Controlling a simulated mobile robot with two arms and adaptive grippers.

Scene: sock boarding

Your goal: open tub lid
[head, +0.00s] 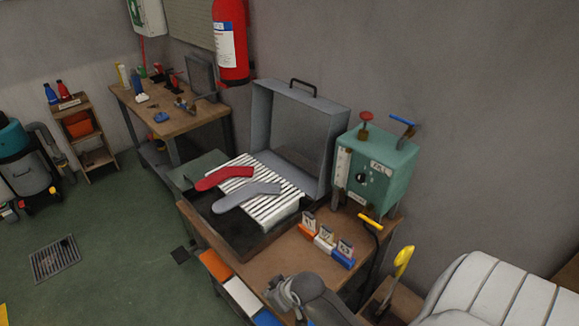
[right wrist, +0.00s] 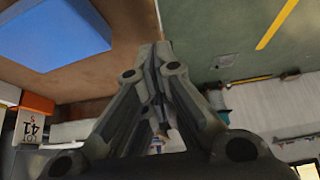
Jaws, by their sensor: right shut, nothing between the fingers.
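A large grey lid (head: 322,122) with a dark handle on top stands upright, open, at the back of the dark-framed station on the wooden bench; I take it as the tub's lid, though no label confirms this. In front of it is a white slatted bed (head: 282,211) with a red sock shape (head: 222,178) and a grey sock shape (head: 250,193) lying on it. My right gripper (head: 284,294) is at the bench's front edge, apart from the lid. In the right wrist view its fingers (right wrist: 158,55) are together and empty. My left gripper is not in view.
A green box (head: 383,188) with a dial, red knob and blue lever stands right of the lid. Numbered cards on orange, white and blue blocks (head: 341,260) stand on the bench nearby. A white padded surface (head: 490,290) is at lower right.

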